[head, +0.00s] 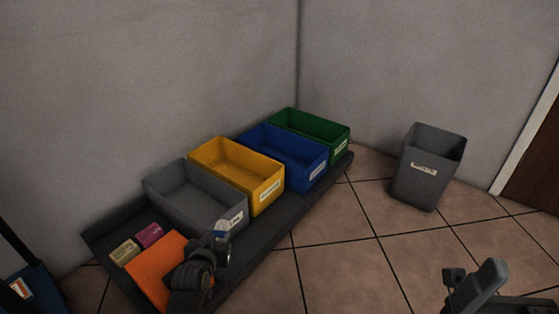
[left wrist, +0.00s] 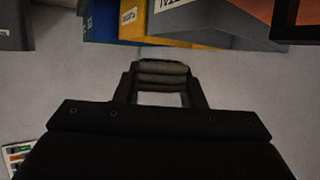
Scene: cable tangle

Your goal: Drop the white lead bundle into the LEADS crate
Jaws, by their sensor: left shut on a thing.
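The grey crate (head: 168,204) stands on a dark bench and is open and looks empty inside. Its front label (head: 235,219) is partly covered by my gripper; the letters that show fit LEADS. My left gripper (head: 221,234) is in front of that crate's near right corner, outside its opening. It is shut on a small pale bundle (head: 220,226), which shows as a ridged greyish roll between the fingers in the left wrist view (left wrist: 162,74). My right gripper (head: 473,284) is low at the right, far from the crates; its jaw state is unclear.
Yellow (head: 262,194), blue (head: 303,174) and green (head: 336,145) crates continue the row behind. An orange tray or crate (head: 152,267), a magenta box (head: 149,235) and a tan box (head: 124,251) lie nearer. A grey waste bin (head: 411,184) stands on the tiled floor.

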